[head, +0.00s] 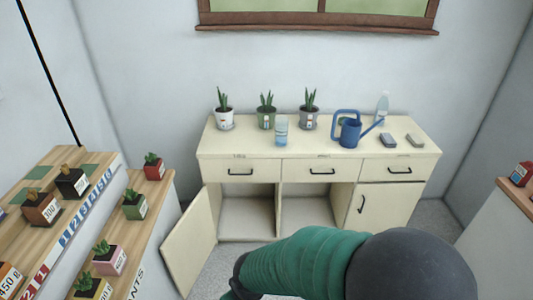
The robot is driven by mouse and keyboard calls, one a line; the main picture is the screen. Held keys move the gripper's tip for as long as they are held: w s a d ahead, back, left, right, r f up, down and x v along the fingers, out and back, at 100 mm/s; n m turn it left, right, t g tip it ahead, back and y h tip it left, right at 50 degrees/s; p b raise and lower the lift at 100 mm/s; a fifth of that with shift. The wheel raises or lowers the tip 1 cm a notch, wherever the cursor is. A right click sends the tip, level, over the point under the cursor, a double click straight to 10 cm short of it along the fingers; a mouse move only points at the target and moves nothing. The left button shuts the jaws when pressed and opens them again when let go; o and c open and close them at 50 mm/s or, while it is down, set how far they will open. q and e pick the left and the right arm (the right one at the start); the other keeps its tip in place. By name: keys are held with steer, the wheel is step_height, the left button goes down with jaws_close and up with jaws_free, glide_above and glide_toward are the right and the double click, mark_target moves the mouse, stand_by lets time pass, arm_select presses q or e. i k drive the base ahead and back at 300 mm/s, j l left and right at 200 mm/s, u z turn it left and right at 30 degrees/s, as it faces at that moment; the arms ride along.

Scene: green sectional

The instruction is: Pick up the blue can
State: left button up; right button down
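A blue watering can (349,130) stands on the cream cabinet (215,146), right of centre, its spout pointing up to the right. A small clear and light blue container (281,131) stands upright to its left, near the front of the top. My arm with a green sleeve and a dark grey rounded part crosses the bottom of the head view, well in front of the cabinet and apart from both. Neither gripper's fingers show.
Three potted plants (267,118) stand along the back of the cabinet top. A clear bottle (383,105) and two small grey blocks (388,140) are at the right. The left cabinet door (190,243) hangs open. Wooden plant shelves (155,195) fill the left side.

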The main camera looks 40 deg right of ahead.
mark_target(350, 138)
steer(key=z, duration=1.75)
